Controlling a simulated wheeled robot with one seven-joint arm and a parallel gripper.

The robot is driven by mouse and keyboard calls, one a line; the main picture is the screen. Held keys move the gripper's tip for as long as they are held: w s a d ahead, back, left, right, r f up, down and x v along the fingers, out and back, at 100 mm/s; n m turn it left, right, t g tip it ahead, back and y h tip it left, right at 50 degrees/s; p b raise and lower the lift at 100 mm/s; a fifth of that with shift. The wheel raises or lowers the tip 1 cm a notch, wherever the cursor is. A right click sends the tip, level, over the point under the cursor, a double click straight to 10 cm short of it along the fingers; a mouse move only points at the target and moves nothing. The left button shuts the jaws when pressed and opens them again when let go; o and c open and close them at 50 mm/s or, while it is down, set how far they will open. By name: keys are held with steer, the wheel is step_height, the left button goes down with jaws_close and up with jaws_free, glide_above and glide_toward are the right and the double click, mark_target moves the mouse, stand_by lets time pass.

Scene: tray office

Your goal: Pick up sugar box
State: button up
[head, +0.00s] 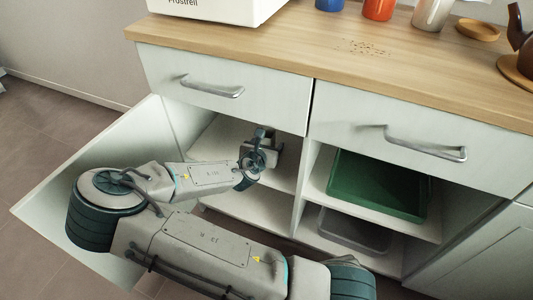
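I cannot make out a sugar box anywhere in the head view. My gripper (266,147) is at the end of my arm, inside the open left compartment of the cabinet, above its upper shelf (222,148) and below the left drawer. I see it from behind and above; its wrist hides most of the fingers. I cannot tell whether it is open or shut, or whether it holds anything. The space directly beyond it is hidden.
The left cabinet door (55,200) stands open beside my arm. A divider separates a right compartment with a green tray (375,185) above a grey tray (352,235). Drawer handles (212,90) protrude. The counter (300,50) carries cups, a white box (215,8) and brown crumbs.

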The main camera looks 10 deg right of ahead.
steer(key=shift+w+d+f, duration=0.15)
steer(key=shift+w+d, duration=0.1)
steer(key=shift+w, duration=0.15)
steer(key=c, duration=1.2)
steer(key=shift+o, duration=0.2)
